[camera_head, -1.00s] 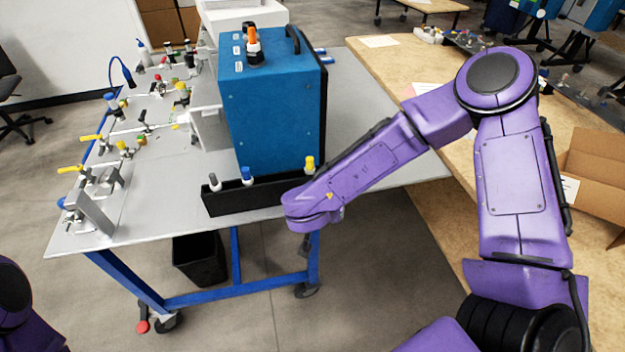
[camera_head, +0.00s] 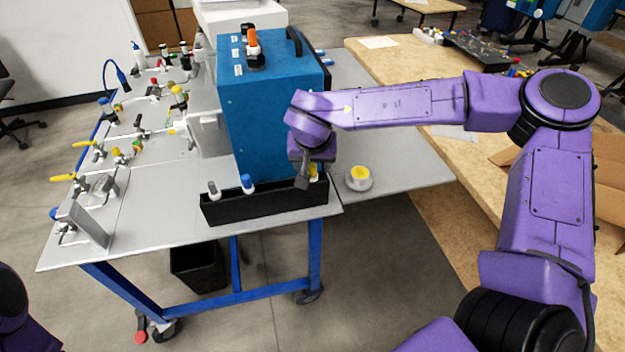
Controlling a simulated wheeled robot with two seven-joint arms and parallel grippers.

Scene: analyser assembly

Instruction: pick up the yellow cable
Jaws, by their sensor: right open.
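A black tray (camera_head: 268,204) stands along the front edge of the grey table. In it stand a grey-topped plug (camera_head: 213,188), a blue-topped plug (camera_head: 247,183) and a yellow-topped plug (camera_head: 314,170), which looks like the end of the yellow cable. My right gripper (camera_head: 305,180) points down over the tray's right end, right beside the yellow plug and partly covering it. It is open; I cannot tell whether its fingers touch the plug. My left gripper is out of view; only part of my left arm shows at the lower left.
A blue analyser box (camera_head: 250,110) stands just behind the tray. A round white piece with a yellow top (camera_head: 360,175) sits right of the tray. Valves and fittings line the table's left side. A wooden table (camera_head: 400,60) stands at the right.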

